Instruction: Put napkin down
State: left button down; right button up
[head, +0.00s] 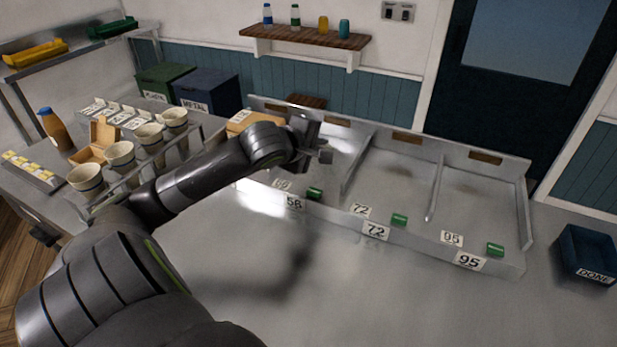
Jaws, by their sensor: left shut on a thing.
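No napkin shows clearly elsewhere. My right gripper is not in view.
At left, several paper cups (120,155), a bottle (56,130) and an open carton (97,140) stand on a counter. A cardboard box (240,122) is left of the gripper. A blue DONE bin (588,254) stands far right. The front counter is clear.

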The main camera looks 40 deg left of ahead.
pick_arm(q)
notch_tip(320, 180, down, 6)
jog(key=b, duration=0.5)
jog(key=shift+r, duration=0.15)
jog(key=shift+f, duration=0.4)
jog(key=c, duration=1.8)
grip_release()
jog(key=shift+o, duration=0.2)
jog(key=p+v, duration=0.7)
jog(key=p, duration=0.2)
jog(key=shift+r, duration=0.2)
jog(key=shift+s+d+r+p, duration=0.1)
jog(key=shift+s+p, duration=0.25)
jog(key=shift+p, duration=0.15)
jog(key=shift+s, duration=0.15)
